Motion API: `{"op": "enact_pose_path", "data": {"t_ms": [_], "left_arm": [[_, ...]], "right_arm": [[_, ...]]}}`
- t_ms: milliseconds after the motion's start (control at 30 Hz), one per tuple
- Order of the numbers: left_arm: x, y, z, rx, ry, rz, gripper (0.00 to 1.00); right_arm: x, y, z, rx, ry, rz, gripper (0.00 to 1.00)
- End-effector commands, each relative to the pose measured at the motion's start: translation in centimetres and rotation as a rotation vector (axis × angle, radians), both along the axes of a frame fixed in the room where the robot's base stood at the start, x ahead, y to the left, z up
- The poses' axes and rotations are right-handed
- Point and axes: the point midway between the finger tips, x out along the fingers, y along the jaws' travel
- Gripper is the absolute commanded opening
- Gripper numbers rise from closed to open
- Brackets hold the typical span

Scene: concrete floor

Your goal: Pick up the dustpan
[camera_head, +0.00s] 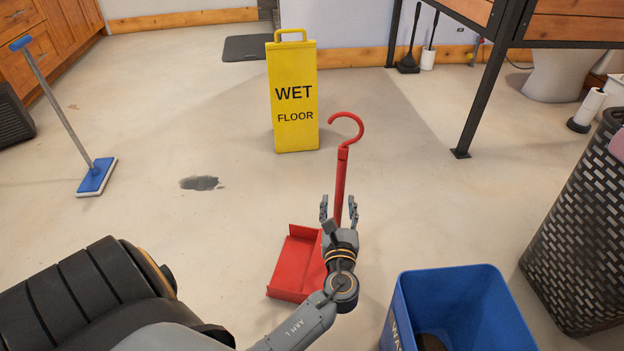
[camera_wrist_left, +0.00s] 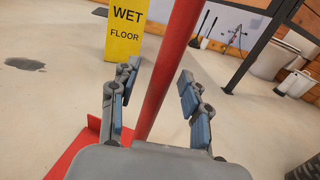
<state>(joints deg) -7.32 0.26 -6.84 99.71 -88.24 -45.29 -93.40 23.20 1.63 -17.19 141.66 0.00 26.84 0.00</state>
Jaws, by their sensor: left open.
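The red dustpan (camera_head: 292,262) stands on the concrete floor with its long handle (camera_head: 341,180) upright and a hook at the top. My left gripper (camera_head: 338,208) is open at the lower part of the handle. In the left wrist view the red handle (camera_wrist_left: 168,70) rises between the two spread fingers of the left gripper (camera_wrist_left: 155,100), with gaps visible beside it. A corner of the red pan (camera_wrist_left: 75,150) shows at the lower left there. The gripper and forearm hide part of the pan and the handle's base in the head view. My right gripper is not in view.
A yellow wet floor sign (camera_head: 293,100) stands behind the dustpan. A blue bin (camera_head: 455,295) is close at the right, with a dark woven basket (camera_head: 575,235) beyond it. A blue mop (camera_head: 97,178) stands at the left. Floor left of the dustpan is mostly clear.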

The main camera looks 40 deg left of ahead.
Motion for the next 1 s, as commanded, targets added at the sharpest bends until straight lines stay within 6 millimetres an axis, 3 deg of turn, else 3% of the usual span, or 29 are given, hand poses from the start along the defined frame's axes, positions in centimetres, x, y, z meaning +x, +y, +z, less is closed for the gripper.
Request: {"op": "enact_pose_path", "data": {"t_ms": [233,467,1000], "left_arm": [[0.17,0.11,0.06,0.001,0.001,-0.001,0.47],[0.15,0.09,0.04,-0.001,0.001,-0.001,0.0],[0.15,0.1,0.37,0.002,-0.001,0.0,0.0]], "right_arm": [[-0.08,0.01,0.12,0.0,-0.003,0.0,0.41],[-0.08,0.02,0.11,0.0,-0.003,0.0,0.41],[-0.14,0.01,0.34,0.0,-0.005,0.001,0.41]]}}
